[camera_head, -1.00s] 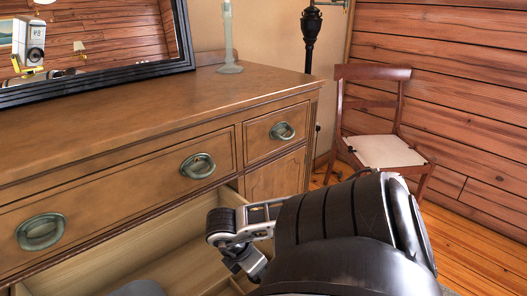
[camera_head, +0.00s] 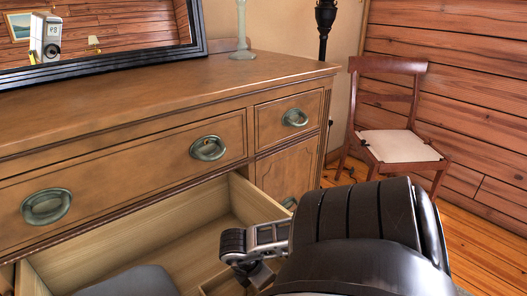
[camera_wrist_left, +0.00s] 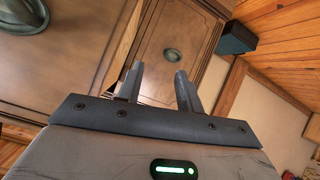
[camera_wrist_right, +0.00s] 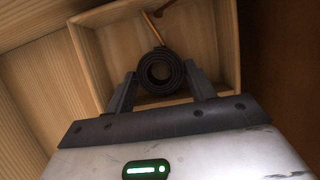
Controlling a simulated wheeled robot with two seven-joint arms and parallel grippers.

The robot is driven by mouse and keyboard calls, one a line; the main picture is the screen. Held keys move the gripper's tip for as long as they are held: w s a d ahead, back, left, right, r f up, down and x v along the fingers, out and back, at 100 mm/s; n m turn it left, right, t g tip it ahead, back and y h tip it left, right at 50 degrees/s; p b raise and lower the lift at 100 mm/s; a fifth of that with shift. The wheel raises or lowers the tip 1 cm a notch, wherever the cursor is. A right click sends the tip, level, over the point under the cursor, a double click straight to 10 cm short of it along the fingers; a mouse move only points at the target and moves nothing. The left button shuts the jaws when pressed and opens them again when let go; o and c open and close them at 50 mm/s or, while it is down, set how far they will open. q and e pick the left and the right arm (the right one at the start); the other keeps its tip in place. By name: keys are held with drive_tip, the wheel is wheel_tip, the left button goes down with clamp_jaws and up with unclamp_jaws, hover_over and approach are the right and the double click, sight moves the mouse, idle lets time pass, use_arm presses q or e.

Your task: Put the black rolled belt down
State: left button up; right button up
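The black rolled belt (camera_wrist_right: 160,72) shows in the right wrist view as a round coil seen end-on. It sits between the fingertips of my right gripper (camera_wrist_right: 161,80) and fills the gap, seeming to touch both. Behind it is a wooden compartment (camera_wrist_right: 100,62) of the open drawer; I cannot tell if the belt touches its floor. In the head view my right arm reaches over the open drawer (camera_head: 105,252), hiding the belt. My left gripper (camera_wrist_left: 160,88) is open and empty in the left wrist view, facing the dresser front.
A thin orange-brown strip (camera_wrist_right: 155,28) lies in the compartment beyond the belt. The dresser top (camera_head: 150,100) carries a framed mirror (camera_head: 120,66) and a pale green candlestick (camera_head: 241,30). A chair (camera_head: 398,146) stands to the right. The drawer's visible middle looks bare.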

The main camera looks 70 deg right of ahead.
drive_tip(key=shift+o, duration=1.1)
drive_tip(key=shift+w+a+r, duration=0.1)
drive_tip(key=shift+r, duration=0.2)
drive_tip(key=p+v, duration=0.2)
drive_tip(key=v, duration=0.4)
drive_tip(key=shift+w+r, duration=0.1)
drive_tip(key=shift+r, duration=0.2)
use_arm(q)
drive_tip(key=shift+s+a+r+y+p, duration=0.4)
drive_tip(key=shift+s+a+r+p, duration=0.2)
drive_tip(key=shift+a+r+p, duration=0.2)
use_arm(e)
drive_tip(key=v, duration=0.4)
drive_tip(key=shift+a+r, duration=0.25)
drive_tip(key=shift+r, duration=0.1)
